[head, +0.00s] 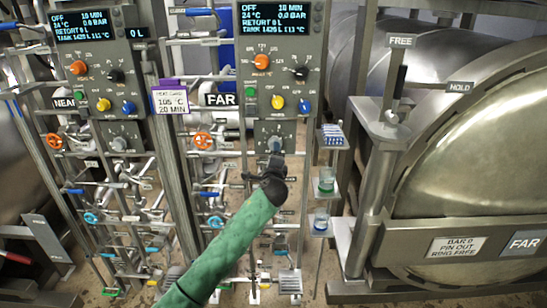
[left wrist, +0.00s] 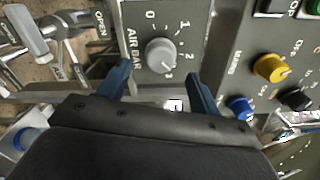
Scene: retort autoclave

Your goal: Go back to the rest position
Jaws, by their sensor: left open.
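My left gripper (head: 275,153) reaches up at the FAR control panel, its green-sleeved arm (head: 232,245) coming from the bottom of the head view. In the left wrist view my left gripper (left wrist: 163,82) is open, with blue fingers apart and nothing between them. The grey AIR BAR knob (left wrist: 160,55) is just beyond the fingertips, roughly centred between them, on a scale marked 0 to 3. Its mark seems to point near 3. The gripper partly covers this knob (head: 275,143) in the head view. I cannot tell whether a finger touches it. My right gripper is not in view.
The NEAR panel (head: 90,65) and the FAR panel (head: 293,80) stand above pipes and valve handles. A HEAT CARD sign (head: 169,100) hangs between them. Small shelves (head: 330,142) hold items right of the arm. A large steel retort door (head: 480,150) fills the right side.

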